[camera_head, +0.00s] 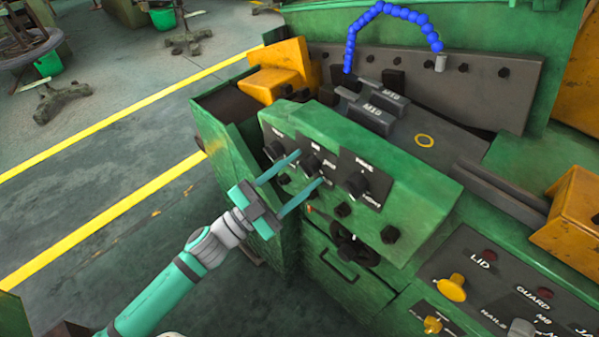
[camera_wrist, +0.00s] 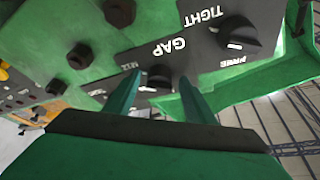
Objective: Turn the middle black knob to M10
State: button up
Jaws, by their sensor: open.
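The middle black knob (camera_head: 311,163) sits on a dark label plate on the sloping front of a green panel. In the wrist view the same knob (camera_wrist: 158,76), seen upside down, is beside the word GAP. My gripper (camera_head: 310,169) is open, with its teal fingers reaching to either side of this knob. In the wrist view my gripper (camera_wrist: 161,78) has the knob between its fingertips; I cannot tell whether they touch it. Which mark the knob points to is too small to read.
A left black knob (camera_head: 273,150) and a right black knob (camera_head: 357,184) flank the middle one closely. Small black bolts and a dark handwheel (camera_head: 352,245) are below. A control board (camera_head: 490,275) with yellow knobs is at lower right.

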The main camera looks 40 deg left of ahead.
jog(key=shift+c, duration=0.6)
jog(key=c, duration=0.9)
jog(key=shift+n, duration=0.5)
jog(key=n+y, duration=0.1)
jog(key=n, duration=0.1)
jog(key=n+t+y, duration=0.1)
jog(key=n, duration=0.1)
jog(key=n+y, duration=0.2)
jog(key=n, duration=0.1)
jog(key=shift+s+d+t, duration=0.1)
jog(key=shift+d+t, duration=0.15)
jog(key=shift+t, duration=0.05)
jog(key=n+y, duration=0.1)
jog(key=n, duration=0.2)
jog(key=n+y, duration=0.2)
jog(key=n, duration=0.1)
jog(key=n+y, duration=0.1)
jog(key=n, duration=0.2)
jog(key=shift+d+g+y, duration=0.3)
jog(key=shift+d+g, duration=0.05)
jog(key=shift+g, duration=0.05)
jog(key=o, duration=1)
